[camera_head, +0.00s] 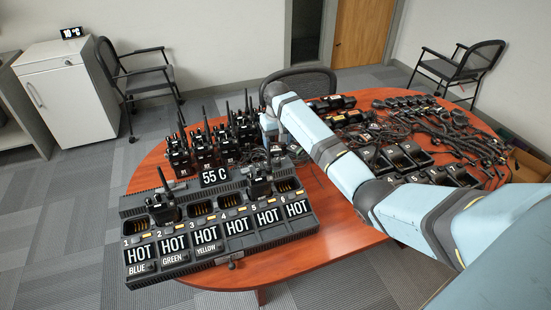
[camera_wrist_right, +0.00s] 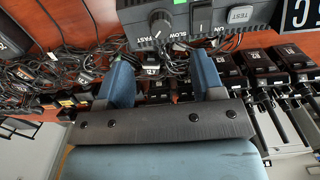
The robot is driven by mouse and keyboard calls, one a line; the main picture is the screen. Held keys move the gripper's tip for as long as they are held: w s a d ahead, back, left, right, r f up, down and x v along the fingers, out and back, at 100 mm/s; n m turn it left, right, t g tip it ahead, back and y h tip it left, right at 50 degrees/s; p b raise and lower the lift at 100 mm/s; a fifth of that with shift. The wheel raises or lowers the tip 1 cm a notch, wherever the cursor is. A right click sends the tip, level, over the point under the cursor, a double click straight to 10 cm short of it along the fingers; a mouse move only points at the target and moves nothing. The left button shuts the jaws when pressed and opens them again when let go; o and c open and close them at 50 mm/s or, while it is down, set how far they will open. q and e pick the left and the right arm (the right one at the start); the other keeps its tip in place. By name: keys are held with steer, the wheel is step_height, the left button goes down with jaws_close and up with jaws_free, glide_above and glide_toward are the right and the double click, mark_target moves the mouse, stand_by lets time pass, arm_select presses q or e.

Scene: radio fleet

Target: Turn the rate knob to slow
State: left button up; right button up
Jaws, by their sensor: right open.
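In the right wrist view, the dark round rate knob (camera_wrist_right: 161,22) sits on a grey panel (camera_wrist_right: 222,38) at the top. The lettering is upside down there, with SLOW below right of the knob and FAST below left. In the head view my right gripper (camera_head: 270,128) is over the table behind the charger; I cannot make out the knob there. My left gripper is not in view.
The multi-slot charger (camera_head: 224,245) with HOT labels and a 55 C display (camera_head: 214,177) stands at the table front. Upright radios (camera_head: 203,150) crowd the back left. Cables (camera_head: 440,130) and empty chargers (camera_head: 405,158) cover the right. A switch (camera_wrist_right: 202,16) and TEST button (camera_wrist_right: 241,15) adjoin the knob.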

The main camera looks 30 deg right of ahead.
mark_target(277, 160)
step_height(277, 160, down, 8)
steer(key=shift+w+f, duration=0.15)
steer(key=shift+f, duration=0.1)
steer(key=shift+r, duration=0.1)
steer(key=c, duration=0.9)
